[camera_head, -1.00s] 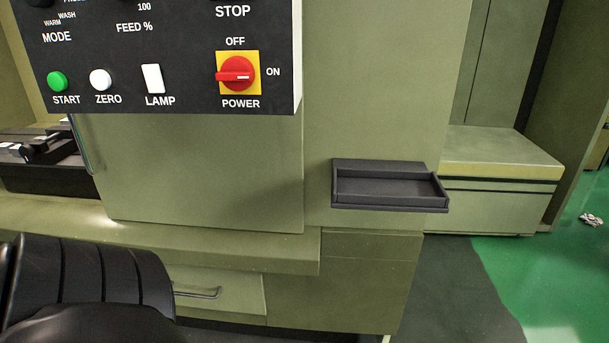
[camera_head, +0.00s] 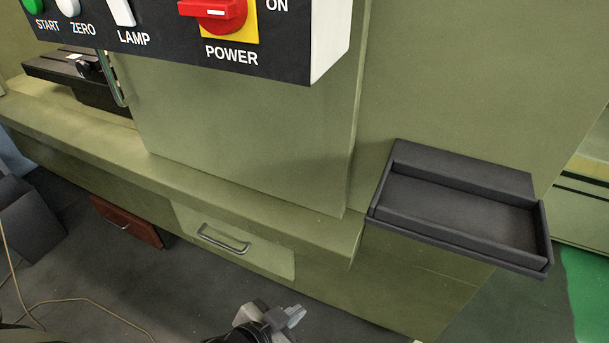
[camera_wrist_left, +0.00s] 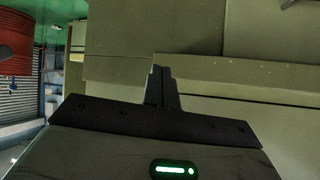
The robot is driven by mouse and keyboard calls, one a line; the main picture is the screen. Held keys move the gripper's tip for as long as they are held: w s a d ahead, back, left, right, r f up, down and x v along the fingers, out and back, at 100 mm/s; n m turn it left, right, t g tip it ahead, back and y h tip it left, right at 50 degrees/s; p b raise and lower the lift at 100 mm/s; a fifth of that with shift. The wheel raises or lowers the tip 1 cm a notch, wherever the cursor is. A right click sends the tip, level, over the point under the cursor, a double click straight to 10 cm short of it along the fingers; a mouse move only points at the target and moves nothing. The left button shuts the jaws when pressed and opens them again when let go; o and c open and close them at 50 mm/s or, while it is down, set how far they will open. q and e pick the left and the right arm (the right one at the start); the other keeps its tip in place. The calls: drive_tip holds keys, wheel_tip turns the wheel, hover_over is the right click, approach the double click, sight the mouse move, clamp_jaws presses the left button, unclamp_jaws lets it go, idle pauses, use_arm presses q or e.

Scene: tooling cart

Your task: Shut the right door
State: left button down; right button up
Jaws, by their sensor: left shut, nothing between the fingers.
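The right door (camera_head: 235,120) looks to be the flat olive-green panel behind the control box. A thin upright handle (camera_head: 117,78) runs along its left edge. Left of that edge the machine is open, and a dark worktable (camera_head: 82,80) shows inside. My left gripper (camera_head: 294,316) is low at the bottom of the head view, below the ledge and well apart from the door handle. In the left wrist view its fingers (camera_wrist_left: 160,86) are together and empty, with green machine panels beyond. My right gripper is not in view.
The control box (camera_head: 290,55) juts out over the door's upper part. A dark tray (camera_head: 460,205) sticks out at the right. A ledge (camera_head: 180,175) runs below the door, above a handled drawer (camera_head: 235,242). A cable (camera_head: 95,305) lies on the grey floor.

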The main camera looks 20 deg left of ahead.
use_arm(q)
drive_tip(key=w+d+r+m+t+h+b, duration=0.3)
drive_tip(key=w+r+m+t+b, duration=0.3)
drive_tip(key=w+r+m+b, duration=0.95)
drive_tip(key=w+d+f+m+p, duration=0.1)
drive_tip(key=w+d+m+p, duration=0.15)
drive_tip(key=w+p, duration=0.35)
drive_tip(key=shift+s+a+f, duration=0.1)
drive_tip(key=shift+a, duration=0.8)
drive_tip(key=shift+s+a+f, duration=0.1)
drive_tip(key=shift+a, duration=0.8)
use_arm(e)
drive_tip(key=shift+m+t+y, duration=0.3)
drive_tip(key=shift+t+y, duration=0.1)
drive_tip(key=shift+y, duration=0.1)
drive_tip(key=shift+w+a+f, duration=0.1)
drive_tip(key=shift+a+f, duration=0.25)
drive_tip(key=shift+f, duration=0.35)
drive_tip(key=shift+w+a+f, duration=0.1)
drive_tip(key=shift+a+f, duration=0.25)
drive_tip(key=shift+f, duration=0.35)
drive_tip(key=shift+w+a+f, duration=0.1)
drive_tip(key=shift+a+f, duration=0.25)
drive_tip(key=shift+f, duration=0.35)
